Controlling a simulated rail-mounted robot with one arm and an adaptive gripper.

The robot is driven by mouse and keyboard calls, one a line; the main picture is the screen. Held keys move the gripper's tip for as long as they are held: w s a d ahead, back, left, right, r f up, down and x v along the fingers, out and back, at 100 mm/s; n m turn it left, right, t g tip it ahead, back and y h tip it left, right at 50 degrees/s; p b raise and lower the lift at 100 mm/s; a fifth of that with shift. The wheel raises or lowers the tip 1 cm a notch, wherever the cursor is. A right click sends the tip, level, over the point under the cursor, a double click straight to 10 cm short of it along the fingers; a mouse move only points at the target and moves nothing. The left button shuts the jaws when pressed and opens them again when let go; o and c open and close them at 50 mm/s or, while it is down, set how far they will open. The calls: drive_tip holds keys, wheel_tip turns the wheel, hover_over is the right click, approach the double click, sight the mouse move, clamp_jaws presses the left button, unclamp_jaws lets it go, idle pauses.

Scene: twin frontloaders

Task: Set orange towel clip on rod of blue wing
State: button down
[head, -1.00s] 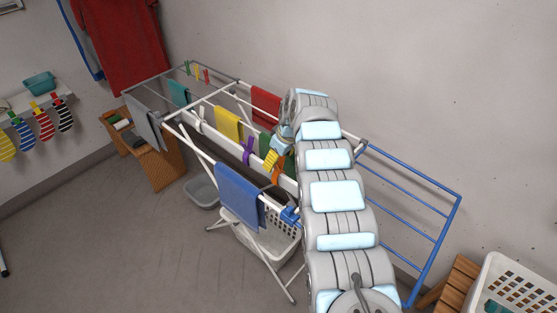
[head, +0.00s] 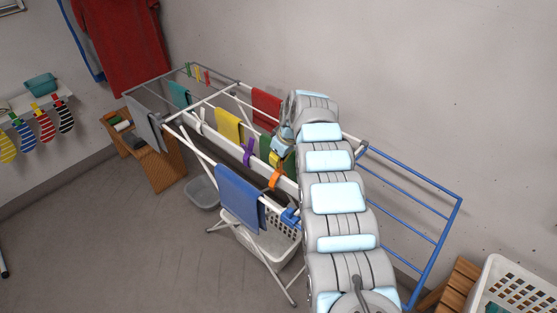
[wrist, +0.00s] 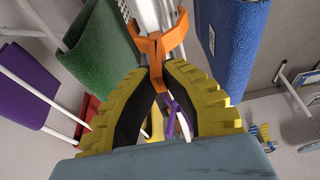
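The orange towel clip (wrist: 160,45) is at my fingertips in the wrist view, its open prongs pointing away from me. My gripper (wrist: 159,74), with yellow ribbed fingers, is closed on the clip's narrow end. The clip also shows in the head view (head: 275,180), by the white rail in the rack's middle. I cannot tell whether its prongs still touch the rail. The blue wing (head: 415,172) stretches out on the right of the rack, with several bare rods.
A blue towel (head: 240,194) hangs at the rack's near side, and a green towel (wrist: 100,48) is left of the clip in the wrist view. A purple clip (head: 248,152) sits on the rail. A white basket (head: 530,275) stands at the lower right.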

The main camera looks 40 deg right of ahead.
drive_tip(key=shift+r+p, duration=0.85)
drive_tip(key=shift+r, duration=3.3)
